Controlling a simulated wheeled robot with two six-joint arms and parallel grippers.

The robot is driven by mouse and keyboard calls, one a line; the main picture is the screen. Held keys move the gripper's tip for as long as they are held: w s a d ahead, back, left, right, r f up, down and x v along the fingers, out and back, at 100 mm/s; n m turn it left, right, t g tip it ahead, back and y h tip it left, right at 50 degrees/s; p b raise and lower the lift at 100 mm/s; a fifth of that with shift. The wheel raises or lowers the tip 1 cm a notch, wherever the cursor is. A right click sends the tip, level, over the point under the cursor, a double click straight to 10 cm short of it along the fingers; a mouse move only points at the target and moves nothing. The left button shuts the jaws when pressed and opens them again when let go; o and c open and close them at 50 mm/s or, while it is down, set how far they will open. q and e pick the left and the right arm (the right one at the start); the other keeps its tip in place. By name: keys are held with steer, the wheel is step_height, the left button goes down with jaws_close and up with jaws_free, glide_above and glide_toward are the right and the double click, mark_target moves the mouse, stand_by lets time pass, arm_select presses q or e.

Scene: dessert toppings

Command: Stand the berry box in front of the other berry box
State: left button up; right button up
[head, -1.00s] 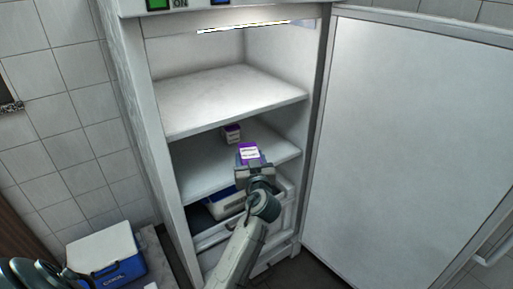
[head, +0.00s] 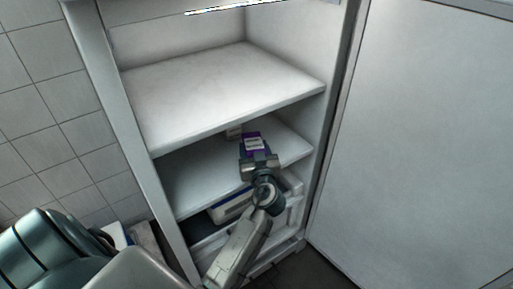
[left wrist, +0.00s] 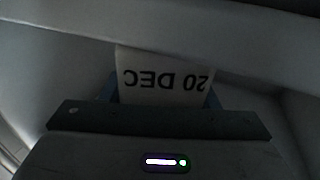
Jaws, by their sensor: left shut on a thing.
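A purple berry box with a white label (head: 253,143) is held in my left gripper (head: 259,160), inside the open fridge at the middle shelf (head: 195,180). I cannot tell whether its base touches the shelf. In the left wrist view its pale face (left wrist: 165,78) shows the print "20 DEC" upside down between the fingers. The other berry box (head: 234,132) is on the same shelf, farther back and slightly left. It is mostly hidden by the upper shelf edge and the held box. My right gripper is not in view.
The upper shelf (head: 220,90) is empty and overhangs the middle one. A blue and white container (head: 232,207) sits below the middle shelf. The fridge door (head: 430,150) stands open at right. The left part of the middle shelf is clear.

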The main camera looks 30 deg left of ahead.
arm_select(q)
steer(key=shift+s+d+r, duration=0.15)
steer(key=shift+d+r, duration=0.05)
steer(key=shift+f, duration=0.1)
steer(key=o, duration=0.7)
steer(key=shift+f, duration=0.15)
steer(key=o, duration=0.5)
